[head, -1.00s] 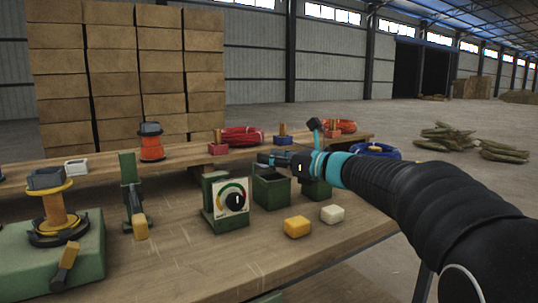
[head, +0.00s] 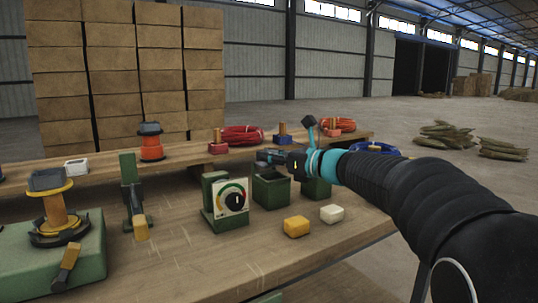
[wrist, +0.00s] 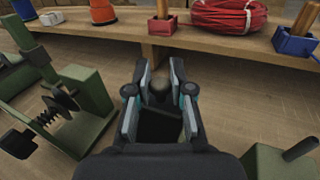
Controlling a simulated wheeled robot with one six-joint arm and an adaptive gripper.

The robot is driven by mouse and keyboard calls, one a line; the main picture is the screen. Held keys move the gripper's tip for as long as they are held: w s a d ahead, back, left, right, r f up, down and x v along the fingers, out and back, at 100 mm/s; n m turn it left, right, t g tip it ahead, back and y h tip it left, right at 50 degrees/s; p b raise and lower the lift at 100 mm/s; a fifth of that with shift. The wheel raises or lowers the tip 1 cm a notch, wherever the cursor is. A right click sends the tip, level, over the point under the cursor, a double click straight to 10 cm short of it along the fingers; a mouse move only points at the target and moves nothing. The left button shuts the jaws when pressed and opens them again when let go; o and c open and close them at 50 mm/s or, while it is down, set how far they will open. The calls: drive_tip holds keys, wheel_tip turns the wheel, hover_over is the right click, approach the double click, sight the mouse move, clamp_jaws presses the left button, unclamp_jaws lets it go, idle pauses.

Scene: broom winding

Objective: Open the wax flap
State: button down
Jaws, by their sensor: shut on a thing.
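My gripper (head: 270,157) is above and behind the small green box (head: 270,192) in the middle of the bench. In the wrist view my gripper's two fingers (wrist: 158,88) stand on either side of a dark rounded piece (wrist: 157,91), which looks like the flap's handle or edge. Below it, the box's dark interior (wrist: 160,128) shows between the fingers. The box top looks open in the head view. The fingers hide most of the flap, so its exact angle cannot be told.
A dial gauge (head: 233,200) stands close left of the box, and another green box (head: 316,188) close right, partly behind my arm. A yellow block (head: 296,227) and a white block (head: 332,214) lie in front. A back shelf holds a red coil (head: 241,135).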

drive_tip(key=p, duration=0.1)
drive_tip(key=r+g+h+p, duration=0.1)
drive_tip(key=shift+w+a+m+p, duration=0.15)
drive_tip(key=shift+w+m+p, duration=0.05)
drive_tip(key=shift+m+p, duration=0.15)
drive_tip(key=shift+w+a+r+g+h+p, duration=0.1)
drive_tip(key=shift+w+a+g+h+p, duration=0.1)
drive_tip(key=shift+g+h+p, duration=0.35)
drive_tip(key=g+h, duration=0.1)
drive_tip(key=w+m+g+h, duration=0.1)
drive_tip(key=h, duration=0.1)
drive_tip(key=shift+w+a+m+g, duration=0.1)
drive_tip(key=shift+a+m+g, duration=0.15)
drive_tip(key=shift+a+g, duration=0.1)
drive_tip(key=shift+w+a+m+g+h, duration=0.15)
drive_tip(key=shift+w+m+g+h, duration=0.05)
drive_tip(key=shift+g+h, duration=0.3)
drive_tip(key=shift+w+a+m+g+h, duration=0.1)
drive_tip(key=shift+w+m+g+h, duration=0.1)
drive_tip(key=shift+g+h, duration=0.3)
drive_tip(key=shift+w+a+g+h, duration=0.1)
drive_tip(key=shift+g+h, duration=0.15)
drive_tip(key=shift+g, duration=0.35)
drive_tip(key=c, duration=1.1)
unclamp_jaws()
drive_tip(key=shift+a, duration=0.1)
drive_tip(key=shift+d, duration=0.2)
